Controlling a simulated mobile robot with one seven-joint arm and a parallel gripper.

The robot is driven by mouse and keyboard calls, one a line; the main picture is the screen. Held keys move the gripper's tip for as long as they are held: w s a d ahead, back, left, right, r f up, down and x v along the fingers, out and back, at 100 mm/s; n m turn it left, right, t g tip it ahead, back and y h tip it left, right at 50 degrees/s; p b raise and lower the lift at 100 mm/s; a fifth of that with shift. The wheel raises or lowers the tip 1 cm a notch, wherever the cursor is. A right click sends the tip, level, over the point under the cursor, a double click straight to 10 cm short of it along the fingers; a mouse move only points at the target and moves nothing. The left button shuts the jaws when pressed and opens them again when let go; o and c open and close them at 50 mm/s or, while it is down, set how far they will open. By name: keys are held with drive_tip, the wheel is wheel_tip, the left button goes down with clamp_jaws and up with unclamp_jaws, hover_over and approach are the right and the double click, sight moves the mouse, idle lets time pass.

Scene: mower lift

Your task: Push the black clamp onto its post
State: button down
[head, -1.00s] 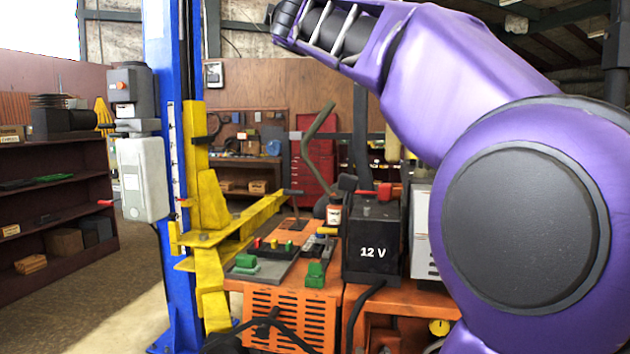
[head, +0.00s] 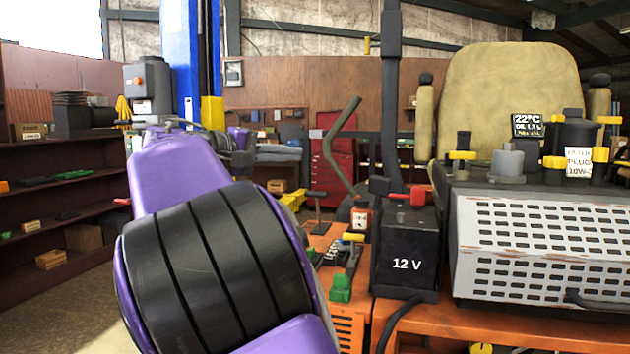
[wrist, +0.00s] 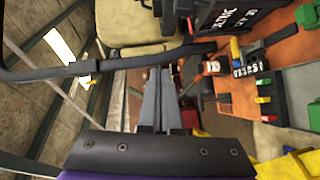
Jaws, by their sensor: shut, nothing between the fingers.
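The black clamp (head: 378,185) sits at the upper left corner of the black 12 V battery (head: 408,260) in the head view, close to the red clamp (head: 417,195). Its post is hidden, and I cannot tell whether the clamp touches it. In the wrist view the dark box with white lettering (wrist: 232,18) at the top appears to be the battery; I cannot make out the black clamp there. My gripper (wrist: 160,72) is shut and empty in the wrist view, with its grey fingertips apart from the battery. My arm hides most of it in the head view.
An orange deck (head: 500,318) carries the battery and a perforated white housing (head: 545,250). A curved lever (head: 338,145) rises behind. Brown shelves (head: 60,225) stand left.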

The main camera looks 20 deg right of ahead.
sight(374, 194)
drive_tip(key=f, duration=0.1)
drive_tip(key=f+g, duration=0.1)
drive_tip(key=f+m+g, duration=0.1)
drive_tip(key=f, duration=0.1)
drive_tip(key=shift+s+d+f, duration=0.1)
drive_tip(key=shift+s+d, duration=0.05)
drive_tip(key=shift+d, duration=0.2)
drive_tip(key=s+b+x, duration=0.1)
drive_tip(key=s+x, duration=0.1)
drive_tip(key=x, duration=1.1)
drive_tip(key=shift+s+d, duration=0.3)
drive_tip(key=shift+s, duration=0.25)
